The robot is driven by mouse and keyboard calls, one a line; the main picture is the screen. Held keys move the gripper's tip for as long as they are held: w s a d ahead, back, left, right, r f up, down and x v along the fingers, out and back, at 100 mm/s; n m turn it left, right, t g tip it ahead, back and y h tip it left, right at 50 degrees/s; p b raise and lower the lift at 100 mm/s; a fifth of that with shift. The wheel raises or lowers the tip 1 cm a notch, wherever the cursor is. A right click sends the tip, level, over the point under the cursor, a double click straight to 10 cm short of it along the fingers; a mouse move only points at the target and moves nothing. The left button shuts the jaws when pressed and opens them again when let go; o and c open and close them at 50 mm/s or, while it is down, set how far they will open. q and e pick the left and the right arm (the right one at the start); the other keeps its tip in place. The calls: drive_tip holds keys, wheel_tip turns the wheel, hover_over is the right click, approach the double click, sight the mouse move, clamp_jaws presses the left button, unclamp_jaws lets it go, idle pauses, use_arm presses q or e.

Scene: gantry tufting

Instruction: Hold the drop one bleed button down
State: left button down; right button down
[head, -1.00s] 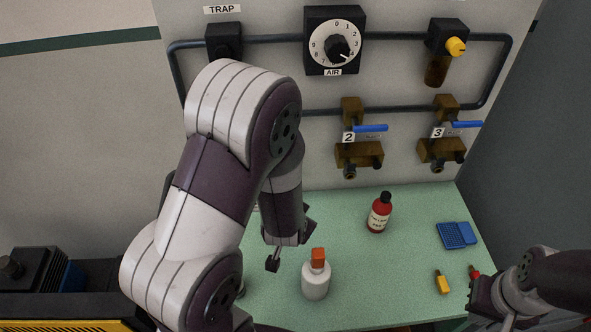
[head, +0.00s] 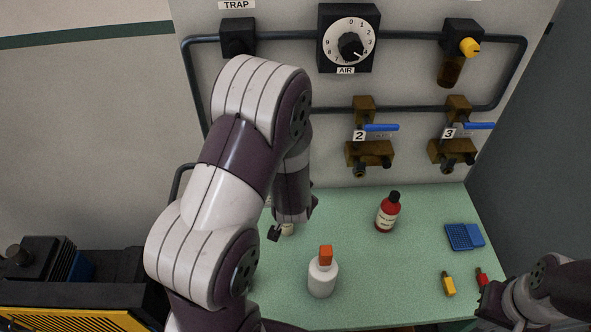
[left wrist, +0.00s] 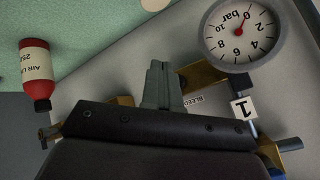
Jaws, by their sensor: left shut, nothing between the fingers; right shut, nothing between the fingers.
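In the left wrist view, drop one shows by its label 1 (left wrist: 243,107), a brass valve body (left wrist: 203,76) and a BLEED plate (left wrist: 191,100). My left gripper (left wrist: 160,68) is shut and empty, its fingers beside the brass body and the plate. The bleed button itself cannot be made out; the gripper may hide it. In the head view my left arm covers drop one. My right gripper (head: 486,298) is shut and empty at the lower right, by the table edge.
A round gauge (left wrist: 237,29) has its needle near 0. Drops 2 (head: 369,152) and 3 (head: 453,150) have blue levers. The green table (head: 420,220) holds a red bottle (head: 388,213), a white bottle (head: 322,277), a blue case (head: 464,236) and a yellow item (head: 448,284).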

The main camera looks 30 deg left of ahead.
use_arm(q)
drive_tip(key=shift+w+a, duration=0.45)
drive_tip(key=shift+w, duration=0.25)
drive_tip(key=shift+w+a, duration=0.4)
drive_tip(key=shift+w, duration=0.25)
idle(1.1)
drive_tip(key=shift+w+a+p, duration=0.2)
drive_tip(key=shift+w+p, duration=0.1)
drive_tip(key=shift+w, duration=0.05)
drive_tip(key=shift+w+a, duration=0.25)
drive_tip(key=shift+w, duration=0.2)
idle(0.6)
idle(0.3)
drive_tip(key=shift+s+d, duration=0.5)
drive_tip(key=shift+s, duration=0.3)
drive_tip(key=s+d, duration=0.1)
drive_tip(key=s, duration=0.2)
drive_tip(key=s+d, duration=0.1)
drive_tip(key=shift+s+d+p, duration=0.15)
drive_tip(key=shift+d+p, duration=0.15)
drive_tip(key=shift+p, duration=0.1)
